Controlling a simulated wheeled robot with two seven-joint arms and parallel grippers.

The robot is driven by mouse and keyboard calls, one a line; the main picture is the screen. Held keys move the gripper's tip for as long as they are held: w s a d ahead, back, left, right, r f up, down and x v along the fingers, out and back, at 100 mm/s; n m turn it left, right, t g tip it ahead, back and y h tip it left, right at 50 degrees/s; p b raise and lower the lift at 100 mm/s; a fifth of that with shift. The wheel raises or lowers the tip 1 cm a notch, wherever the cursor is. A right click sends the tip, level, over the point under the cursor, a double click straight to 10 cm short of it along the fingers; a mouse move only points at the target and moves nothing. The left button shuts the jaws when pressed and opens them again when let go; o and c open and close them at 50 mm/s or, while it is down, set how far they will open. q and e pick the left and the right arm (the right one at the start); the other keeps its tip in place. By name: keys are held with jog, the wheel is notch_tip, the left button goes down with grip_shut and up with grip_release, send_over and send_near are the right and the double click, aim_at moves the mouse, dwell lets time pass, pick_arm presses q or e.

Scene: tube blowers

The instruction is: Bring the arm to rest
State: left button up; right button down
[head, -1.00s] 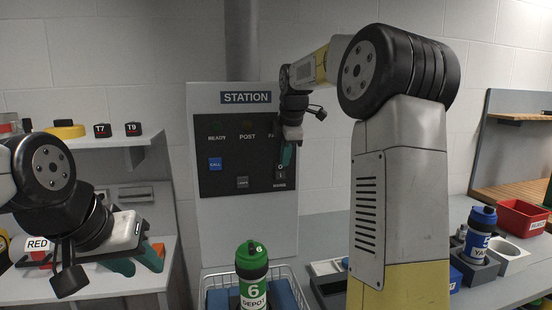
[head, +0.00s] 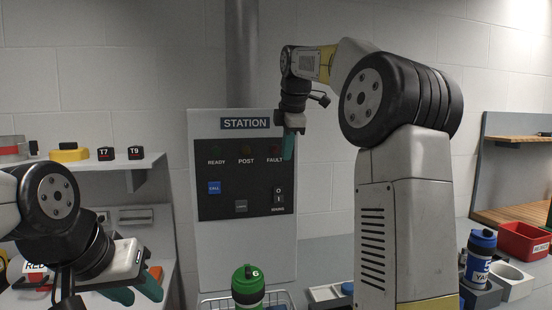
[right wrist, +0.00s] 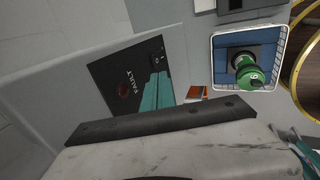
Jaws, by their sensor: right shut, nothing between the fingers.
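My right gripper (head: 288,147) has teal fingers and is up at the right side of the station panel (head: 243,122), in front of the black control face near the FAULT label. It is shut and empty. In the right wrist view its teal fingers (right wrist: 158,92) lie together beside the FAULT label. My left gripper (head: 138,290) is low at the left, its teal fingers pointing down and right over the left bench. It looks spread, with nothing seen between the fingers.
A green carrier marked 6 (head: 248,284) stands in a wire basket (right wrist: 215,60) below the panel. A blue carrier (head: 479,258) stands in a holder at the right, near a red bin (head: 523,241). A shelf (head: 85,166) is at the left. Open air surrounds the right gripper's upper side.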

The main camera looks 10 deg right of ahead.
jog(key=s+a+f+m, duration=0.1)
jog(key=s+f+m, duration=0.5)
jog(key=s, duration=0.4)
jog(key=s+a+f+m+y, duration=0.1)
jog(key=s+f+m, duration=0.4)
jog(key=s, duration=0.5)
jog(key=s+a+f+m+t+y, duration=0.1)
jog(key=s+f+m, duration=0.5)
jog(key=s, duration=0.5)
jog(key=shift+a+f+m, duration=0.15)
jog(key=shift+f+m, duration=0.15)
jog(key=shift+f, duration=0.2)
